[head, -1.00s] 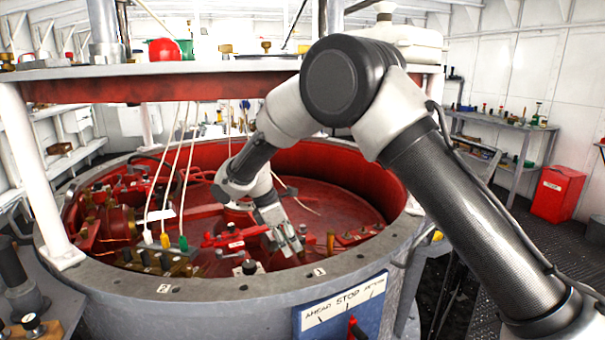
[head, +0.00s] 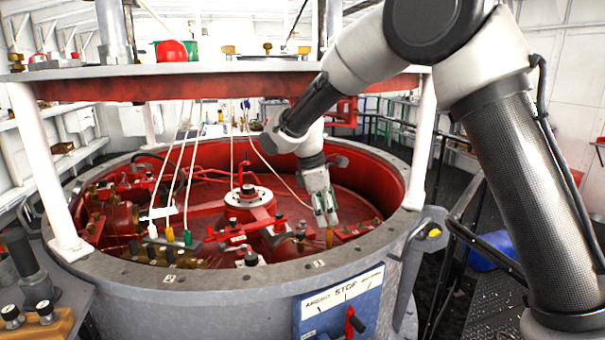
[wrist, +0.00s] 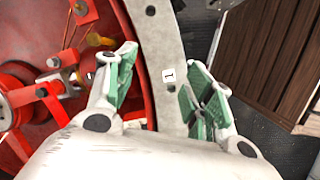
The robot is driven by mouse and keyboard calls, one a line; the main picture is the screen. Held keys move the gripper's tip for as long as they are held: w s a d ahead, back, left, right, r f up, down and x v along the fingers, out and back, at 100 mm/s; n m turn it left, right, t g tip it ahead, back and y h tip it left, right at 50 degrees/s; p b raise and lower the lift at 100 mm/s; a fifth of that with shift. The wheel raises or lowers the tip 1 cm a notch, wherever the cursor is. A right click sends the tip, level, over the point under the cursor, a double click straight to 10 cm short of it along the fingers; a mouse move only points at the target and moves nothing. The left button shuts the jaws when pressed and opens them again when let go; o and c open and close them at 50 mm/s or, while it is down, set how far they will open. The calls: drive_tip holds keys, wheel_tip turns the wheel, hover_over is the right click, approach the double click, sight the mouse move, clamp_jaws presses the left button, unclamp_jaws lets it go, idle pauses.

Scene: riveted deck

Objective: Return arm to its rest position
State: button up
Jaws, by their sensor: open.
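My gripper (head: 325,207) hangs from my bent arm over the right part of the red-lined round well (head: 385,165) in the head view. Its fingertips point down and it holds nothing that I can see. In the wrist view my gripper (wrist: 162,85) has its green-padded fingers spread apart. Between them lies the grey rim (wrist: 160,45) of the well with a small white tag marked 1 (wrist: 168,75). The head view does not show exactly how far the fingertips are above the parts inside the well.
A raised round deck (head: 200,72) on white posts (head: 425,140) stands above the well. Thin cords (head: 190,165) hang down on the left. A blue STOP panel (head: 345,300) with a red lever is on the front. A dark railing (head: 490,250) stands to the right.

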drive_tip(key=s+d+r+m+y, duration=0.1)
drive_tip(key=s+d+r+m, duration=0.4)
drive_tip(key=d, duration=0.4)
drive_tip(key=s+d+r+m+y, duration=0.1)
drive_tip(key=s+d+r+m, duration=0.1)
drive_tip(key=s+d+r, duration=0.5)
drive_tip(key=s+d+m+t+y, duration=0.1)
drive_tip(key=s+d+m+t, duration=0.2)
drive_tip(key=s+d+m, duration=0.7)
drive_tip(key=s+d, duration=0.4)
drive_tip(key=s, duration=0.3)
drive_tip(key=shift+s+f, duration=0.3)
drive_tip(key=shift+s, duration=0.05)
drive_tip(key=shift+d, duration=0.1)
